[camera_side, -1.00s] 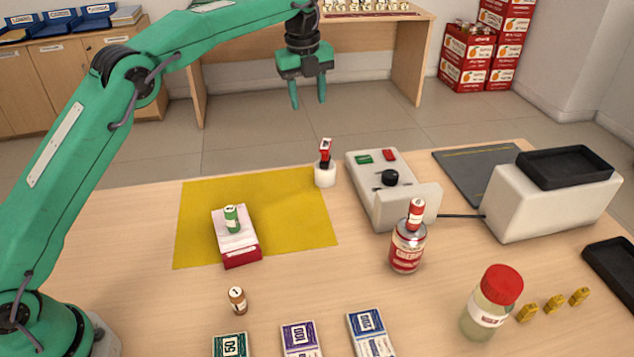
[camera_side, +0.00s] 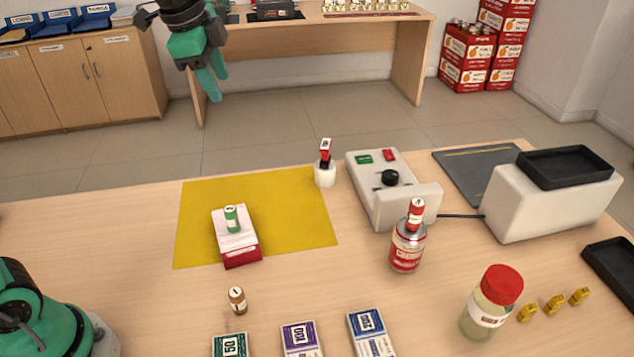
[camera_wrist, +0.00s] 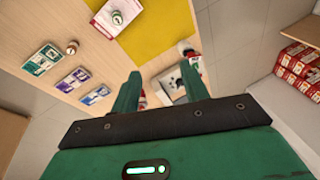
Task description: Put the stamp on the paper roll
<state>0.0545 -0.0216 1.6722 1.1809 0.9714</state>
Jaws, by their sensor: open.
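The stamp (camera_side: 325,152), with a red handle and a black lower part, stands upright on top of the white paper roll (camera_side: 325,177) at the back edge of the yellow mat. It looks in contact with the roll and nothing holds it. In the wrist view the stamp and roll show small, partly behind a finger. My gripper (camera_side: 212,86) is high at the upper left, well apart from the roll. Its two green fingers are open and empty, also in the wrist view (camera_wrist: 162,72).
The yellow mat (camera_side: 285,215) holds a red-and-white block (camera_side: 240,250) with a green roll (camera_side: 232,218) on it. A grey device (camera_side: 370,200) stands right of the paper roll. A can (camera_side: 407,247), a jar (camera_side: 490,305) and banknote bundles (camera_side: 300,338) are nearer.

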